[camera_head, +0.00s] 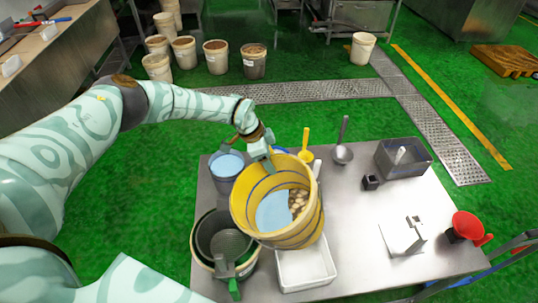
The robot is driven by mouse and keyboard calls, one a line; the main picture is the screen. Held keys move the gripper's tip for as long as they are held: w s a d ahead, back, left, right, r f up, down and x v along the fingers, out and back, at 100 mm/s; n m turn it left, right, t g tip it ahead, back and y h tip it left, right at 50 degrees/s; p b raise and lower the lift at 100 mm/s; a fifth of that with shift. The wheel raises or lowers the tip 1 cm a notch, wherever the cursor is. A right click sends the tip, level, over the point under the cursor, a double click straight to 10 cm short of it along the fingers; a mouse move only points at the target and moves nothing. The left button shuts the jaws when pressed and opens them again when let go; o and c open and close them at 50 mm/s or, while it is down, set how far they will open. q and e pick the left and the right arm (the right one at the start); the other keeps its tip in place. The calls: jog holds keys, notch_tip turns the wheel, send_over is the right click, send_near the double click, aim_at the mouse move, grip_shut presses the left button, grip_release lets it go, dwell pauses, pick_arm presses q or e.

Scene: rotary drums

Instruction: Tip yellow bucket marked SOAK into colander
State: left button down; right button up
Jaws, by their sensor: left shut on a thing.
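The yellow bucket (304,230) with dark bands is over the front middle of the steel table. It holds bluish water (273,212) and beige lumps (297,200) that show at its right side. No marking is legible on it. My left gripper (265,160) is shut on its back rim. The bucket looks somewhat tilted; whether it touches the table is hidden. A dark colander (232,245) sits in a pail at the table's front left, left of and nearer than the bucket. Its inside looks empty. My right gripper is not in view.
A pail of blue liquid (227,166) stands behind the colander. A white tray (305,268) is in front of the bucket. A ladle (343,155), a grey bin (404,160), a small stand (402,236) and a red funnel (467,225) are to the right.

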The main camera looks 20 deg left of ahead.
pick_arm(q)
jog(key=shift+f+t+h, duration=0.4)
jog(key=shift+f+h, duration=0.25)
jog(key=shift+h, duration=0.05)
jog(key=shift+a+f+t+h, duration=0.15)
jog(key=shift+f+t+h, duration=0.15)
jog(key=shift+f+h, duration=0.3)
jog(key=shift+f, duration=0.35)
jog(key=shift+a+f+h, duration=0.1)
jog(key=shift+f+h, duration=0.2)
jog(key=shift+f, duration=0.05)
jog(key=shift+s+a+f+t+h+b, duration=0.1)
jog(key=shift+s+f+t+h+b, duration=0.1)
jog(key=shift+t+h+b, duration=0.1)
jog(key=shift+a+f+h+b, duration=0.2)
jog(key=shift+h+b, duration=0.2)
jog(key=shift+b, duration=0.15)
jog(key=shift+s+a+f+t+h+b, duration=0.15)
jog(key=shift+a+t+h+b, duration=0.25)
jog(key=shift+b, duration=1.05)
jog(key=shift+s+a+f+t+h+b, duration=0.15)
jog(key=shift+s+a+t+h+b, duration=0.35)
jog(key=shift+b, duration=1.6)
jog(key=shift+s+a+f+t+h+b, duration=0.2)
jog(key=shift+h+b, duration=0.6)
jog(key=shift+b, duration=1.3)
